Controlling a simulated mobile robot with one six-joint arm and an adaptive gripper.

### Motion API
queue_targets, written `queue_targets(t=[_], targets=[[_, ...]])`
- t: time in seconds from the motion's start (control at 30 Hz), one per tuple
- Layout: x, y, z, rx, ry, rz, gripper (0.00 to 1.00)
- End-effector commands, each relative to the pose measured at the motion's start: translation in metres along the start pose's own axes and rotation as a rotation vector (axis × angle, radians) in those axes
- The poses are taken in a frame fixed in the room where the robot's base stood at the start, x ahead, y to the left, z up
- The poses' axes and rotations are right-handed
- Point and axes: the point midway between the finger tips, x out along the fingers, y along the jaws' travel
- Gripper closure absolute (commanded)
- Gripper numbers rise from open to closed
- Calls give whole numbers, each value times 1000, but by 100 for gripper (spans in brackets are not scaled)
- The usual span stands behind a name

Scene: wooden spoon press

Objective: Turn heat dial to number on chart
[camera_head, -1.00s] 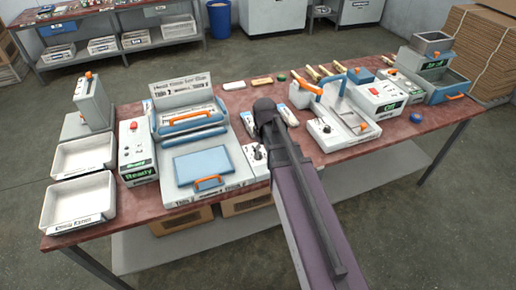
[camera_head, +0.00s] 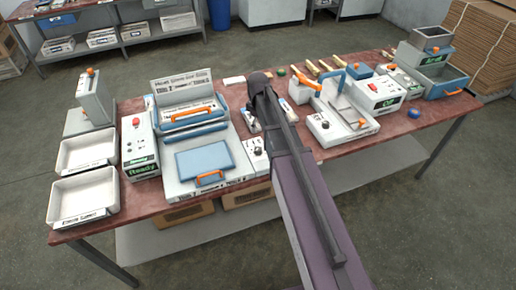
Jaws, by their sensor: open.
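A white chart board (camera_head: 182,86) with a heading that seems to begin "Heat" stands upright behind the press on the table; its numbers are too small to read. A small white control box (camera_head: 254,151) with dark knobs sits just right of the press (camera_head: 176,192), left of my arm. One of its knobs may be the heat dial; its markings and setting are unreadable. My arm reaches up from the bottom right across the table's middle. Its dark far end is above the table, behind the control box. My gripper cannot be made out; the arm hides that area.
A white box with a red button and a green "Ready" label (camera_head: 140,145) and two white trays (camera_head: 84,200) stand at left. A clamp station (camera_head: 338,124), an "Off" box (camera_head: 380,92) and a blue ball (camera_head: 413,112) are at right. Bare red tabletop (camera_head: 440,113) shows at right.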

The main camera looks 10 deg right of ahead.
Motion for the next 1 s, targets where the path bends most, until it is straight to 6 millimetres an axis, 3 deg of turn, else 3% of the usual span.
queue_targets(t=[1.0], targets=[[69, 0, 0, 1, 0, 0, 21]])
